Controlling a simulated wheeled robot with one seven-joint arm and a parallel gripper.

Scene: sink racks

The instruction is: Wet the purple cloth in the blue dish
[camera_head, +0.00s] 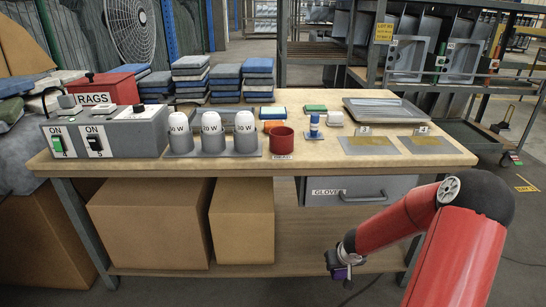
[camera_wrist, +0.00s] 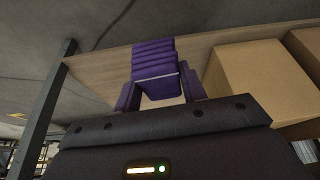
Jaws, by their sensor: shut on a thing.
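My gripper (camera_head: 342,264) hangs low in front of the workbench in the head view, below the tabletop and near the lower shelf. It is shut on the folded purple cloth, a small purple patch at the gripper in the head view. In the wrist view the cloth (camera_wrist: 154,62) shows as a ribbed purple bundle between the two dark purple fingers of my gripper (camera_wrist: 160,90). The inner part of the cloth is hidden by the gripper body. I cannot make out a blue dish in either view.
Cardboard boxes (camera_head: 150,222) fill the lower shelf's left. A GLOVES drawer (camera_head: 350,192) hangs under the top.

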